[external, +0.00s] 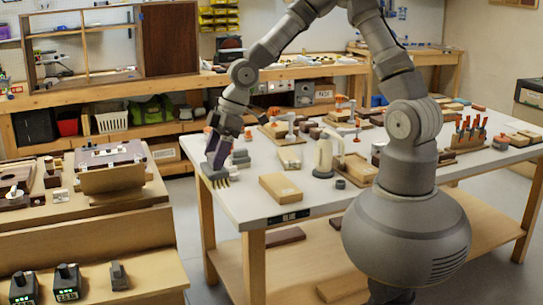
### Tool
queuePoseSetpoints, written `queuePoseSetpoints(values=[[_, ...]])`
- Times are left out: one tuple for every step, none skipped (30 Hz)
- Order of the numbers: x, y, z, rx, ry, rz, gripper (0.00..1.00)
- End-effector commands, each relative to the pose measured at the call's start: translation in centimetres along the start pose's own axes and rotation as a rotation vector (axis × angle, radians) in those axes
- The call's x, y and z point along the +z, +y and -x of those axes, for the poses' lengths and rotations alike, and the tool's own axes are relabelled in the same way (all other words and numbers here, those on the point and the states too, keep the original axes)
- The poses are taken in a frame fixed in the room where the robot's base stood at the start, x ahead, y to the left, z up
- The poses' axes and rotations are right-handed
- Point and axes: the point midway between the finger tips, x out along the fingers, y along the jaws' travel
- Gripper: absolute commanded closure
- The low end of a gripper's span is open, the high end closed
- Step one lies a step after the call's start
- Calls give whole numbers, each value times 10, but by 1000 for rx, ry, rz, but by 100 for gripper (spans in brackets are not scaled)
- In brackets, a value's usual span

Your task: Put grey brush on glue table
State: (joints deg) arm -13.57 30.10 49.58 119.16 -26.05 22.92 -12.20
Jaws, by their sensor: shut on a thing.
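My gripper (216,160) points down at the left end of the white-topped table (245,207), which holds clamps and a pale bottle and may be the glue table. It is shut on the grey brush (214,174), whose pale bristles (220,183) show below it. The brush is over or at the table's left edge; I cannot tell whether it touches the top. The fingertips are small and partly hidden by the wrist.
A wooden block (281,188), a pale bottle (323,157) and a small dark cap (340,183) stand right of my gripper. Orange-handled clamps (290,127) lie behind. A chisel rack (467,133) stands at the right. A wooden bench (95,212) is at the left, across a gap.

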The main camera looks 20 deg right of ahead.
Motion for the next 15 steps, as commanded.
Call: queuePoseSetpoints(values=[[3, 11, 1, 8, 1, -26, 84], [4, 16, 1, 12, 1, -40, 84], [6, 23, 2, 18, 2, -57, 84], [7, 29, 3, 23, 3, -70, 84], [9, 36, 4, 29, 4, -86, 84], [11, 45, 5, 37, 4, -108, 84], [14, 52, 6, 42, 5, -125, 84], [16, 58, 7, 47, 5, -141, 84], [20, 70, 9, 57, 6, -170, 84], [23, 79, 10, 64, 6, -192, 84], [27, 87, 12, 71, 7, -214, 84], [33, 102, 15, 84, 8, -250, 84], [38, 112, 17, 93, 9, -276, 84], [44, 124, 20, 104, 10, -306, 84], [52, 140, 24, 119, 11, -347, 84]])
